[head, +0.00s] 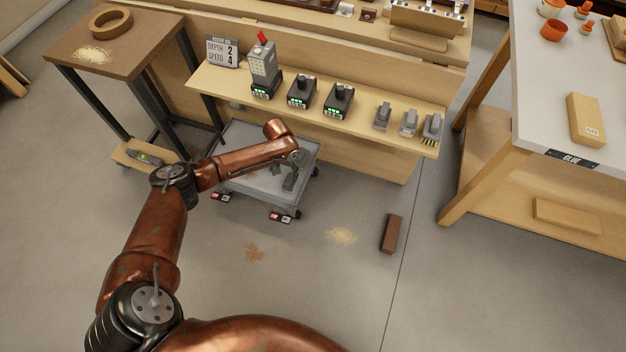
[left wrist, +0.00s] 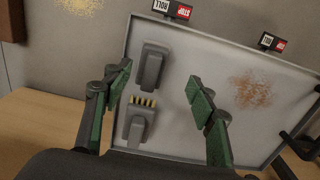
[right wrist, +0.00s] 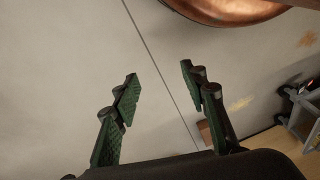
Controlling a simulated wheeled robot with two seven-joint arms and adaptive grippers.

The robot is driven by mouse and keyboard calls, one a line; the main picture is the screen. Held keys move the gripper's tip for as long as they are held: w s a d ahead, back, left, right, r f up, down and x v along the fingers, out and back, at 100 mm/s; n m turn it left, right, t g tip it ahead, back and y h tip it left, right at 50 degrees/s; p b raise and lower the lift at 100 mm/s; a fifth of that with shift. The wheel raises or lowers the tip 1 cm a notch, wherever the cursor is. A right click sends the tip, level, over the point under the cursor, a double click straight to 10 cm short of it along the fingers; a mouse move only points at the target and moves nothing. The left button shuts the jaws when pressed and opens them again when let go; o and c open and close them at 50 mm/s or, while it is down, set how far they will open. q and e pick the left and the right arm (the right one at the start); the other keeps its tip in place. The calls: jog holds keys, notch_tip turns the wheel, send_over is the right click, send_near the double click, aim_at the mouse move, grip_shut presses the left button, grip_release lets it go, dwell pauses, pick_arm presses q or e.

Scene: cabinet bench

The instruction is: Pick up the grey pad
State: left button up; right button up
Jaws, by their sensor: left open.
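In the left wrist view a small grey piece with a flat, smooth end (left wrist: 150,66) lies on the grey cart tray (left wrist: 190,45); it fits the grey pad, though I cannot be sure. A grey piece with yellow bristles (left wrist: 138,122) lies beside it. My left gripper (left wrist: 162,90) is open above the tray, its green-lined fingers apart and empty. In the head view it shows over the cart (head: 262,190), partly hidden by my arm. My right gripper (right wrist: 158,88) is open and empty over bare floor.
A shelf (head: 215,80) behind the cart holds several dark devices with green lights and grey pieces (head: 408,122). A side table (head: 130,55) stands left, a white-topped table (head: 540,100) right. A brown block (head: 391,233) lies on the floor.

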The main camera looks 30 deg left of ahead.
aim_at(289, 178)
pick_arm(q)
jog(key=shift+w+r, duration=0.45)
jog(key=shift+w, duration=0.3)
jog(key=shift+w+d+f, duration=0.1)
jog(key=shift+w+f, duration=0.05)
jog(key=shift+f, duration=0.05)
jog(key=shift+w+d+f+b, duration=0.1)
jog(key=shift+d+f+b, duration=0.05)
jog(key=shift+f+b, duration=0.3)
jog(key=shift+w+d+f+b, duration=0.1)
jog(key=shift+f+b, duration=0.2)
jog(key=shift+f, duration=0.25)
jog(key=f+b, duration=0.2)
jog(key=f, duration=0.2)
jog(key=shift+s+b, duration=0.3)
jog(key=shift+b, duration=0.1)
jog(key=shift+f+b, duration=0.4)
jog(key=shift+f, duration=0.15)
jog(key=shift+r, duration=0.1)
pick_arm(e)
jog(key=w+a+f+t+y, duration=0.1)
jog(key=w+a+f+t, duration=0.3)
jog(key=w+f, duration=0.2)
jog(key=shift+a+f+m, duration=0.2)
jog(key=shift+f+m, duration=0.1)
jog(key=shift+f, duration=0.5)
pick_arm(q)
jog(key=shift+c, duration=0.7)
jog(key=c, duration=1.1)
